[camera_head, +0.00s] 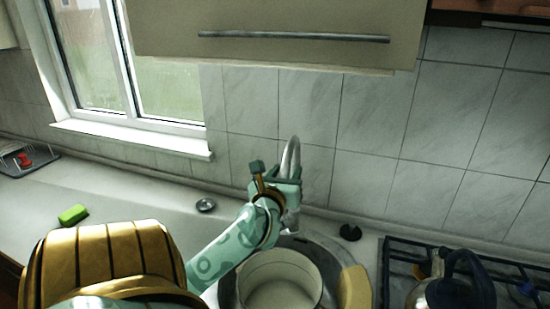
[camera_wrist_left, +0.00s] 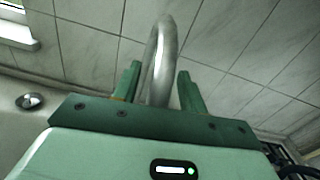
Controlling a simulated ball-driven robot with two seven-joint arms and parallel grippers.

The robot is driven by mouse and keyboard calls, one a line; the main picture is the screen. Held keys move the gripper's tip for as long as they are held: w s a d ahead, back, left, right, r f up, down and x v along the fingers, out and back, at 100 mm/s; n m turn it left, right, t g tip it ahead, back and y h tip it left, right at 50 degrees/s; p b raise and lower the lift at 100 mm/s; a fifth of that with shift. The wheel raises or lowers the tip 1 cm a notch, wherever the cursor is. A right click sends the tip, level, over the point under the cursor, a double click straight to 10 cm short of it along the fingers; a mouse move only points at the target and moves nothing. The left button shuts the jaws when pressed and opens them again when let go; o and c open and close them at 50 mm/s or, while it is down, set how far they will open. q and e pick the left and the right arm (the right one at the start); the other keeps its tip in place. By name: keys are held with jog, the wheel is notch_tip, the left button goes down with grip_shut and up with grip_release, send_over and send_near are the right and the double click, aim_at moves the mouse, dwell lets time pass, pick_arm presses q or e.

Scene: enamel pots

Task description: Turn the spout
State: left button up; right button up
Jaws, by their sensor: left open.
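The spout (camera_head: 290,160) is a tall curved metal faucet pipe rising behind the sink, in front of the tiled wall. My left gripper (camera_head: 277,170) is at the spout. In the left wrist view the spout (camera_wrist_left: 160,62) stands between the two green fingers of my left gripper (camera_wrist_left: 158,88), which are apart on either side of it. A gap shows between the spout and the right finger; the left finger is closer to it, and I cannot tell if they touch. The faucet's base is partly hidden by my gripper. My right gripper is not in view.
A cream pot (camera_head: 280,284) sits in the sink (camera_head: 328,262) below my left forearm. A kettle (camera_head: 455,292) stands on the gas stove (camera_head: 400,262) at right. A cabinet (camera_head: 270,15) hangs above. A green sponge (camera_head: 73,214) lies on the left counter (camera_head: 130,195), which is mostly clear.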

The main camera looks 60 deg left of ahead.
pick_arm(q)
jog(key=p+v, duration=0.5)
jog(key=v, duration=0.9)
jog(key=shift+s+d, duration=0.2)
jog(key=shift+s, duration=0.1)
